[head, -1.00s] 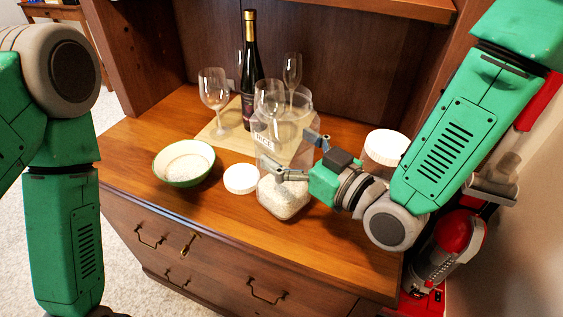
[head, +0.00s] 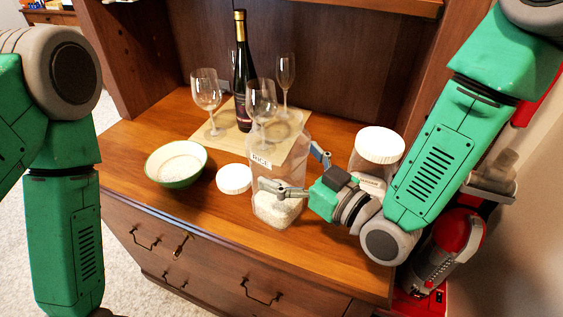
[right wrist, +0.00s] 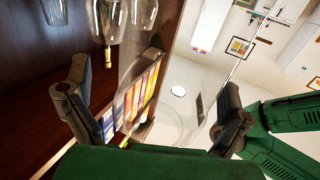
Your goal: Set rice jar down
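The rice jar (head: 276,208) is a clear square jar with a "RICE" label and white rice in its bottom. It is upright at the front middle of the wooden counter, and its top is open. I cannot tell whether its base touches the wood. My right gripper (head: 303,172) comes from the right with one finger across the jar's front and the other at its far right side, closed around it. In the right wrist view the fingers (right wrist: 155,110) stand wide apart with the clear jar faintly between them. My left gripper is out of frame.
A white lid (head: 234,178) lies just left of the jar, and a green bowl (head: 178,164) of rice stands farther left. Wine glasses (head: 206,88) and a dark bottle (head: 243,75) stand on a mat behind. A white-lidded jar (head: 379,147) stands right, near my arm.

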